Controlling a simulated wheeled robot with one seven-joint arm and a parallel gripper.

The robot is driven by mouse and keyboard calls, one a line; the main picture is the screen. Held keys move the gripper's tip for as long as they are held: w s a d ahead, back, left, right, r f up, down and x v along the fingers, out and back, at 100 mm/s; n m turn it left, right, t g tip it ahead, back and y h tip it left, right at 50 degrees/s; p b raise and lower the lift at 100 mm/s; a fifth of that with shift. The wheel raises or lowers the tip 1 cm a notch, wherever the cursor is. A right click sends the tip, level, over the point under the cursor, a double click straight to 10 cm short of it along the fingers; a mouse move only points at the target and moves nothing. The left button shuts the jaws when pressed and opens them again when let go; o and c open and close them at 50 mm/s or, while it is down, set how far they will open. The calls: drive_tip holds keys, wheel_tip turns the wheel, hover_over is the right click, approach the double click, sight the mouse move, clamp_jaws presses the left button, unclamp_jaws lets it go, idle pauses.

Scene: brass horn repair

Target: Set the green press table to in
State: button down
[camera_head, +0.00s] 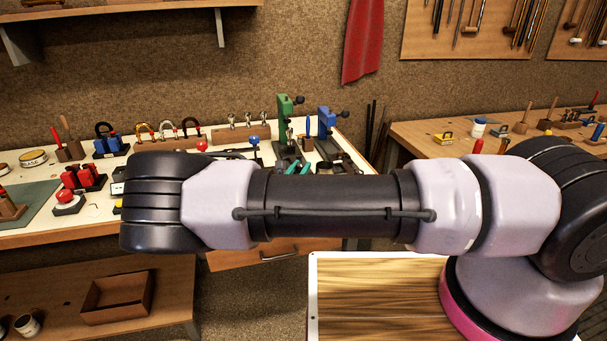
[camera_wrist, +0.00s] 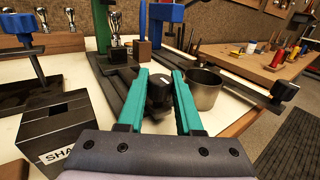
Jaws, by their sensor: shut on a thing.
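The green press (camera_head: 285,122) stands on the white bench in the head view, left of the blue press (camera_head: 325,125). In the wrist view its green column (camera_wrist: 103,25) rises from a long black base (camera_wrist: 116,78) that runs towards me. My gripper (camera_wrist: 159,72) has teal fingers on both sides of a black knob (camera_wrist: 158,92) at the near end of this base and is shut on it. In the head view the fingers (camera_head: 298,167) show just above my arm, which hides the knob. I cannot tell exactly how far in the table sits.
A metal cup (camera_wrist: 204,90) stands close to the right finger. The blue press's black base (camera_wrist: 240,82) lies beyond it. A black box with a partly hidden label (camera_wrist: 58,125) is at left. A silver mouthpiece-like piece (camera_wrist: 115,24) and a brown block (camera_wrist: 143,52) stand behind.

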drive_tip(key=c, duration=0.6)
unclamp_jaws()
drive_tip(key=shift+s, duration=0.1)
drive_tip(key=v, duration=1)
drive_tip(key=shift+s+a, duration=0.1)
drive_tip(key=shift+s, duration=0.25)
